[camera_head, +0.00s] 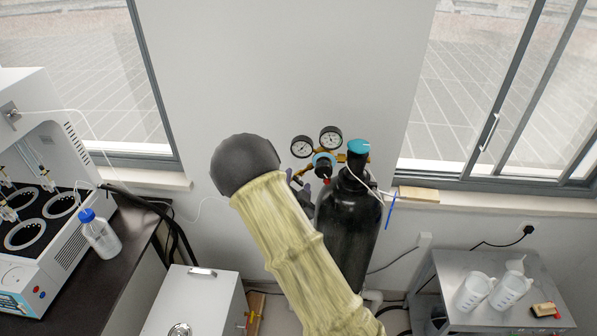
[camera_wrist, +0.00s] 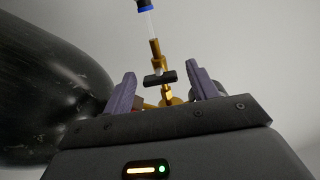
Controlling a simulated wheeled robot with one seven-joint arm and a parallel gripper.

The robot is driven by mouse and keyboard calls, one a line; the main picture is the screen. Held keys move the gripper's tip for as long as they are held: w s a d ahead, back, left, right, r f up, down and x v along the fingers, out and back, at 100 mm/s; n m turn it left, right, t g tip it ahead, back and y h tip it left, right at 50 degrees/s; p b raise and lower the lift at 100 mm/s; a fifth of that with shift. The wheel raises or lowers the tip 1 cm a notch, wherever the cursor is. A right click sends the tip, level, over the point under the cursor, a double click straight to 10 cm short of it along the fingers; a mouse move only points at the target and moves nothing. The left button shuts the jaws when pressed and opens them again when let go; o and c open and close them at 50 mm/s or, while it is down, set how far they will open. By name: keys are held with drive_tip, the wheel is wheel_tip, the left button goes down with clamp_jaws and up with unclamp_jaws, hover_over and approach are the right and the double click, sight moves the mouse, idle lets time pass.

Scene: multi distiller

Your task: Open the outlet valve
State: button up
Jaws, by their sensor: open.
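The outlet valve, with a short black bar handle (camera_wrist: 160,78), sits on a brass fitting (camera_wrist: 155,47) in the wrist view. A pale tube with a blue collar (camera_wrist: 147,3) leads up from it. My gripper (camera_wrist: 163,72) is open, its two purple-grey fingers on either side of the handle, with gaps on both sides. I cannot tell how deep the handle lies between them. In the head view, the regulator (camera_head: 323,157) with two round gauges is on the black gas cylinder (camera_head: 352,215). My arm hides the valve there; the gripper (camera_head: 303,183) shows partly below the gauges.
The cylinder (camera_wrist: 45,85) fills the left of the wrist view, close to the left finger. A white tube (camera_head: 365,185) runs off the regulator. A metal table (camera_head: 450,270) with plastic jugs stands right; a dark bench (camera_head: 115,265) with a white machine stands left.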

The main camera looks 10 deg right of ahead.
drive_tip(key=shift+p+x, duration=0.4)
drive_tip(key=shift+x, duration=1)
drive_tip(key=c, duration=1)
